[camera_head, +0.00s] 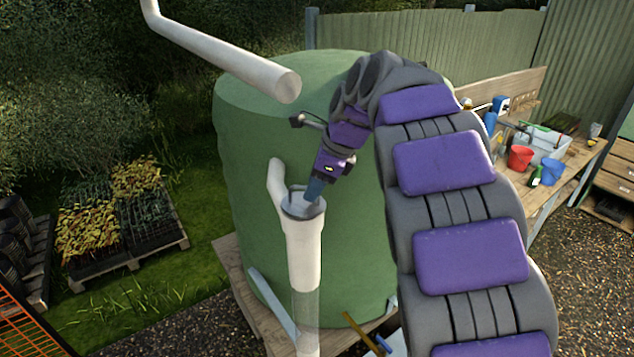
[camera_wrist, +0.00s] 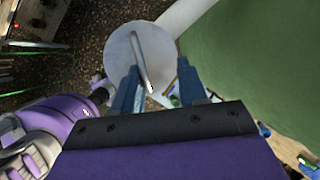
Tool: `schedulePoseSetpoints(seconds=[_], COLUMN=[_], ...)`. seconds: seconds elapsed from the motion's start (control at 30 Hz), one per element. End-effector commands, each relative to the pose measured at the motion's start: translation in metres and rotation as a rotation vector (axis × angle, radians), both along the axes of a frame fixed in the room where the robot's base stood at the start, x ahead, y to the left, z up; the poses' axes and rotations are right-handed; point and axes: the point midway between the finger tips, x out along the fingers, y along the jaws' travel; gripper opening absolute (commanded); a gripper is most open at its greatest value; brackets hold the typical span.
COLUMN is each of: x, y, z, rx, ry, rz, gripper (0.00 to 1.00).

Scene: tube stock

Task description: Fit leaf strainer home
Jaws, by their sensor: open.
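The leaf strainer (camera_wrist: 120,47) shows in the wrist view as a pale grey round disc with a bar-like handle across it. In the head view the grey strainer (camera_head: 297,212) sits at the mouth of the upright white pipe (camera_head: 304,250); how deep or level it sits I cannot tell. My gripper (camera_wrist: 158,70) is open, its two blue fingers pointing at the disc, with the handle's lower end between them. In the head view my gripper (camera_head: 314,190) is right above the pipe mouth and hides part of it. Whether the fingers touch the handle is unclear.
A large green tank (camera_head: 250,150) stands close behind the pipe. A white downpipe (camera_head: 225,55) ends in the air above, left of my arm. A workbench (camera_head: 572,180) with red and blue buckets is at right. Plant trays on a pallet (camera_head: 120,215) lie at left.

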Motion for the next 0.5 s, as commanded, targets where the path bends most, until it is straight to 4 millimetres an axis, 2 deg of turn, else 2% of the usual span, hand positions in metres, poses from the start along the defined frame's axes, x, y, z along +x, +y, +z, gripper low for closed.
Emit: schedulePoseSetpoints(seconds=[0.27,0.5], x=[-0.001,-0.009], y=[-0.005,-0.023], z=[0.012,0.047], rx=[0.0,0.003], ry=[-0.004,-0.003], rz=[0.001,0.001], gripper=[0.42,0.42])
